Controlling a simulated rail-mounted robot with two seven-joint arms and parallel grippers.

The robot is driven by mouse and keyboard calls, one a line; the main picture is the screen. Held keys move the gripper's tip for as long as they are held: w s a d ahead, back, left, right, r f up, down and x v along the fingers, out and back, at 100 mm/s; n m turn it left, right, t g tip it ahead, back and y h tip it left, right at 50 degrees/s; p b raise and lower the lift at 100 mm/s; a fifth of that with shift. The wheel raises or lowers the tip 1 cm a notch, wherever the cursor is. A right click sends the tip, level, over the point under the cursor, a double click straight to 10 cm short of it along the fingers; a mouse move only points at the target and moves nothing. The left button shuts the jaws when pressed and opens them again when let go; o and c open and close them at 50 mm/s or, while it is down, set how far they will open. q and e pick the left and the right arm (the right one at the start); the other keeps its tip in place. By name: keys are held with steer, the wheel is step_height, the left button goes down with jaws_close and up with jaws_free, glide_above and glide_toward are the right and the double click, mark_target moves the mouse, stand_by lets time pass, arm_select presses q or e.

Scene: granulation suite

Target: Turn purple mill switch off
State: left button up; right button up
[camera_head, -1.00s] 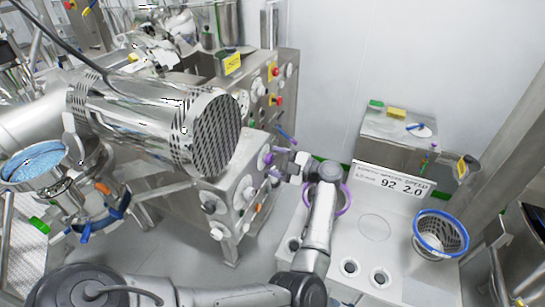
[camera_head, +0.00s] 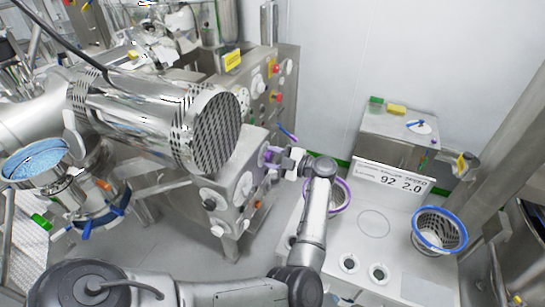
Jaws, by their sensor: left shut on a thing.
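The purple mill switch (camera_head: 264,155) is on the right-hand face of the steel control cabinet (camera_head: 231,180), among several other knobs. My left gripper (camera_head: 275,158), pale with small fingers, reaches it from the right and is shut on it. The fingers and wrist hide part of the switch, so its exact turn angle cannot be told. My right gripper is not in view.
A large perforated steel drum (camera_head: 165,120) hangs just left of the cabinet. A bare wall stands behind.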

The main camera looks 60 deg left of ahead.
arm_select(q)
steer(key=shift+c, duration=0.6)
steer(key=shift+f+n+b, duration=0.2)
steer(key=shift+n+b, duration=0.2)
steer(key=shift+b, duration=0.45)
steer(key=n+b, duration=1.4)
steer(key=b, duration=0.7)
steer(key=shift+f+n+b, duration=0.1)
steer(key=shift+n+b, duration=0.2)
steer(key=shift+b, duration=0.05)
steer(key=shift+r+n+b, duration=0.25)
steer(key=shift+n+b, duration=1.05)
steer(key=shift+b, duration=0.05)
steer(key=o, duration=0.9)
steer(key=shift+o, duration=0.2)
